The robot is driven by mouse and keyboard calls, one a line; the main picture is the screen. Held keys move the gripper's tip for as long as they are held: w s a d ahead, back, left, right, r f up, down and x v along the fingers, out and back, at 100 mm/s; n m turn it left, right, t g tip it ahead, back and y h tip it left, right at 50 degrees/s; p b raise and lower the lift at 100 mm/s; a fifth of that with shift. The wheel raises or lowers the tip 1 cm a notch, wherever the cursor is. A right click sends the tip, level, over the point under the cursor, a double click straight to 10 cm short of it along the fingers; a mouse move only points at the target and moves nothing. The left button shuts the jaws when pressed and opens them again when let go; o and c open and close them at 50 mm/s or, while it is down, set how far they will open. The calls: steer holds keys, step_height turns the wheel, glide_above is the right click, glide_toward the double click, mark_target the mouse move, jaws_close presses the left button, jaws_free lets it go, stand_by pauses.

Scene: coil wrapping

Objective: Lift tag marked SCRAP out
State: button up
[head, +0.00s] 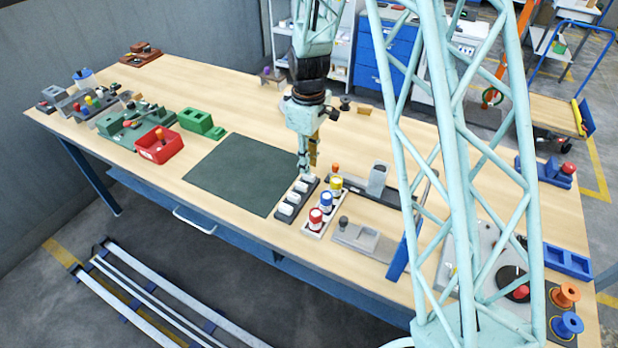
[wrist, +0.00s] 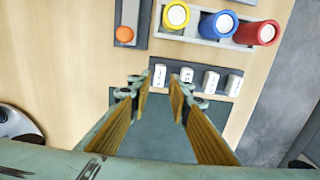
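Several white tags stand in a row in a dark rack (head: 277,213), which also shows in the wrist view (wrist: 172,64). Their dark markings are too small to read, so I cannot tell which says SCRAP. My gripper (head: 306,168) points down over the far end of the rack in the head view. In the wrist view my gripper (wrist: 159,86) is open, with nothing between its fingers. The leftmost tag (wrist: 159,75) lies in line with the gap between the fingertips. The other tags, such as the rightmost one (wrist: 234,86), are to its right.
A white holder with yellow, blue and red capped cylinders (head: 316,216) stands close beside the rack. A dark green mat (head: 240,173) lies on the other side. A red bin (head: 159,145) is farther left. The table's front edge is near the rack.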

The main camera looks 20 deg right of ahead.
steer(key=shift+f, duration=2.1)
steer(key=shift+c, duration=0.6)
steer(key=c, duration=0.3)
steer(key=shift+c, duration=0.2)
steer(key=shift+r, duration=0.2)
step_height(320, 180, up, 10)
steer(key=shift+f, duration=0.15)
